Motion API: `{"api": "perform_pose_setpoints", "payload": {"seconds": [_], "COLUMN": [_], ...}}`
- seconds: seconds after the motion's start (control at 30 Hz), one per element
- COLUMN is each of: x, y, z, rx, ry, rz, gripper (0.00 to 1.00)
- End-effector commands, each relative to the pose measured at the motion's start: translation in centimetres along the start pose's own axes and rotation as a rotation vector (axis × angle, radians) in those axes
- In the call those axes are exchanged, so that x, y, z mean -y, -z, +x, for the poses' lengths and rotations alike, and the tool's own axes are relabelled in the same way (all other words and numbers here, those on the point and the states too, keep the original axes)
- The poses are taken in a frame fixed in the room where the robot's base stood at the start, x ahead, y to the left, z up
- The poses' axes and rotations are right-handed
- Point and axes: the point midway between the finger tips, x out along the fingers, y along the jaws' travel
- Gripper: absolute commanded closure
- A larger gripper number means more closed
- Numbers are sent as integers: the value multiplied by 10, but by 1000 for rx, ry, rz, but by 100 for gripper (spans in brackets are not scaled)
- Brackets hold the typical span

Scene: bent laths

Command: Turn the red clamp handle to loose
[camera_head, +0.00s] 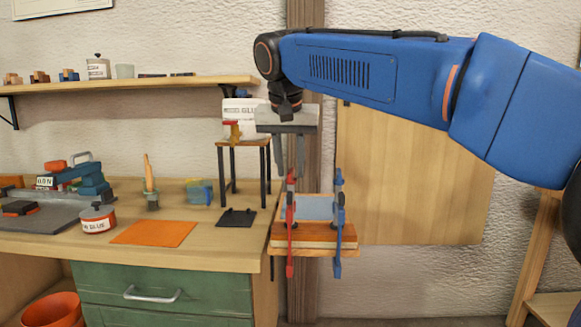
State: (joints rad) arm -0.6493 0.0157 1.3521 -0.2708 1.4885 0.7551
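The red clamp (290,238) stands upright at the left end of a small stack of wooden laths (314,236). Its top is near my fingertips; which part is its handle, and how it is set, is too small to tell. A blue clamp (338,232) stands at the right end of the stack. A pale grey-blue piece (314,208) sits between the two clamps. My gripper (289,166) points down just above the red clamp's top, its two grey fingers apart with nothing seen between them. Whether a fingertip touches the clamp cannot be told.
A dark-legged stand (241,146) with a glue container stands left of my gripper. The workbench (209,258) holds an orange sheet (154,233), a black piece (236,217) and a blue tool (84,180). A wooden panel (420,190) is behind the clamps. The space right of the blue clamp looks clear.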

Motion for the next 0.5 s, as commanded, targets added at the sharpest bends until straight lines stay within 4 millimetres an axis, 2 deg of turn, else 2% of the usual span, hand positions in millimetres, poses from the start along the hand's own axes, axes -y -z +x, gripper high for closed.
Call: {"api": "perform_pose_setpoints", "payload": {"seconds": [0.33, 0.37, 0.47, 0.5], "x": [0, 0, 0, 0], "y": [0, 0, 0, 0], "z": [4, 4, 4, 4], "rx": [0, 0, 0, 0], "ry": [0, 0, 0, 0], "rz": [0, 0, 0, 0], "gripper": [72, 74, 98, 100]}}
